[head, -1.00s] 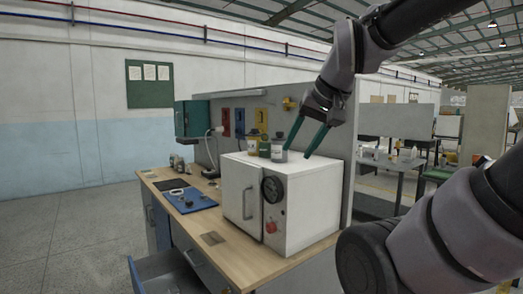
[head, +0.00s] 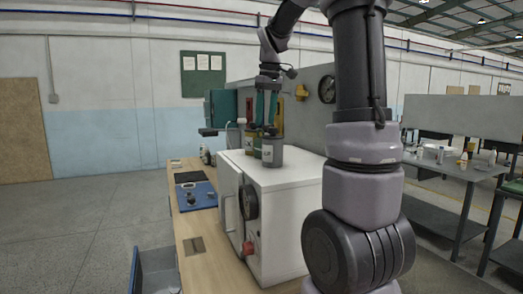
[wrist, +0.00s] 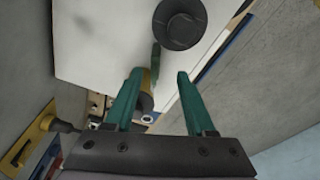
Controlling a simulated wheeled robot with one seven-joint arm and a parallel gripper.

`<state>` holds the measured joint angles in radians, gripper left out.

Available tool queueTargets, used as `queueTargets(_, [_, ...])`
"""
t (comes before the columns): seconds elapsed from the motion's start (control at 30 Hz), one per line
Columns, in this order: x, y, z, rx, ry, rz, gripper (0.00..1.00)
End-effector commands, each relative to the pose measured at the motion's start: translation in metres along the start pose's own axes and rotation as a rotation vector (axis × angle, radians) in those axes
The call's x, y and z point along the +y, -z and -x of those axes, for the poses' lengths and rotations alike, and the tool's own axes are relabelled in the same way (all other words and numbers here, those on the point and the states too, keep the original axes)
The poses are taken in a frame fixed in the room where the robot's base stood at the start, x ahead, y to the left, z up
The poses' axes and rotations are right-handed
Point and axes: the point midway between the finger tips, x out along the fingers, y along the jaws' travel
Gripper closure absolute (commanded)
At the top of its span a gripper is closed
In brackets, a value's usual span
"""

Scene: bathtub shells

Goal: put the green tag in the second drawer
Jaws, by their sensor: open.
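My gripper (head: 266,122) is open, its green fingers pointing down above the jars on top of the white cabinet (head: 290,180). In the wrist view my gripper (wrist: 160,76) has nothing held between its fingers. A narrow dark green piece (wrist: 155,54) lies between a dark round-topped jar (wrist: 180,24) and a yellow jar (wrist: 147,98); it may be the green tag, but I cannot be sure. In the head view no tag can be made out. An open blue-grey drawer (head: 158,272) sticks out below the worktop at the lower left; its level is unclear.
The grey labelled jar (head: 271,153) stands close under my fingers. The cabinet's door (head: 227,196) stands ajar. A blue mat (head: 198,196) lies on the wooden worktop (head: 197,262). A grey panel rises behind. The floor at left is clear.

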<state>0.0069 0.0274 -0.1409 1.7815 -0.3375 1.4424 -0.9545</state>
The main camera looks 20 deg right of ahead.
Motion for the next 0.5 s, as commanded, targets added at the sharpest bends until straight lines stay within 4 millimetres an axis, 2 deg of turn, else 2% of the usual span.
queueTargets(0.3, [0.005,0.004,-0.043,-0.017,0.002,0.021,0.45])
queueTargets(0.5, [0.005,0.004,-0.060,-0.015,0.001,0.020,0.45])
